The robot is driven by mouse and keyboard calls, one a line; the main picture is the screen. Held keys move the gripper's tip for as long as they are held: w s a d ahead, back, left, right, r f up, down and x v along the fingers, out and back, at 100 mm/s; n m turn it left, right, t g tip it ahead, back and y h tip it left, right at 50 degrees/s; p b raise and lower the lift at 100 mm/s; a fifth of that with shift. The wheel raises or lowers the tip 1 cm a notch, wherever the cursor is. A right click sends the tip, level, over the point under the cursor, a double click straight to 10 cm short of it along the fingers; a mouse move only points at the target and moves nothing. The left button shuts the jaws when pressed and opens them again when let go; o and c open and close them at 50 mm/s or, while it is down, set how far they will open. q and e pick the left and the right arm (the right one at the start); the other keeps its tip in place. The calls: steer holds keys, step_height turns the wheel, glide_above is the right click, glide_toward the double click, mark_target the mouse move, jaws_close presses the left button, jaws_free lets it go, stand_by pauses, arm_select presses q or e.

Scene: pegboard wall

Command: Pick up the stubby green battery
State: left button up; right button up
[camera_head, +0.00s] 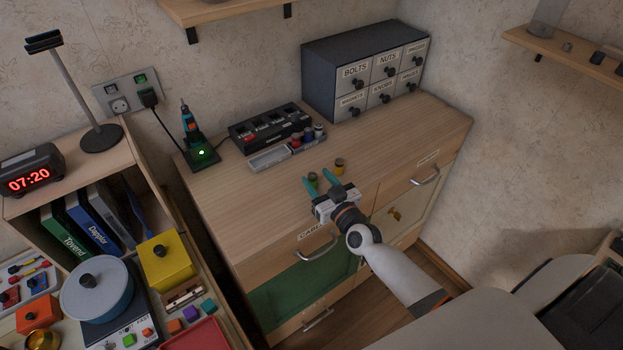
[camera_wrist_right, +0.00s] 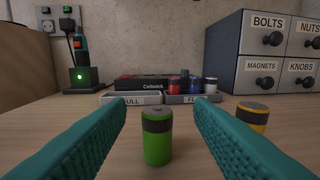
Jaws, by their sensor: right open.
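The stubby green battery (camera_wrist_right: 157,137) stands upright on the wooden cabinet top, with a dark band near its top. In the head view the green battery (camera_head: 313,180) shows between the fingers of my right gripper (camera_head: 320,181). In the right wrist view my right gripper (camera_wrist_right: 160,125) is open, its teal fingers to either side of the battery and apart from it. A yellow battery (camera_wrist_right: 252,118) stands upright to the right, beyond the right finger; it also shows in the head view (camera_head: 339,166). My left gripper is not in view.
Behind stand a dark battery charger (camera_head: 268,127) and a grey tray (camera_head: 270,159) with several batteries beside it. A drawer unit (camera_head: 365,70) stands at the back right, a screwdriver on a lit dock (camera_head: 203,156) at the left. The cabinet top left of my gripper is clear.

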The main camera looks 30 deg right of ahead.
mark_target(310, 173)
steer(key=w, duration=0.5)
steer(key=shift+w+a+f, duration=0.15)
steer(key=shift+a+f, duration=0.05)
steer(key=shift+f, duration=0.05)
steer(key=shift+r, duration=0.1)
steer(key=c, duration=0.3)
jaws_close()
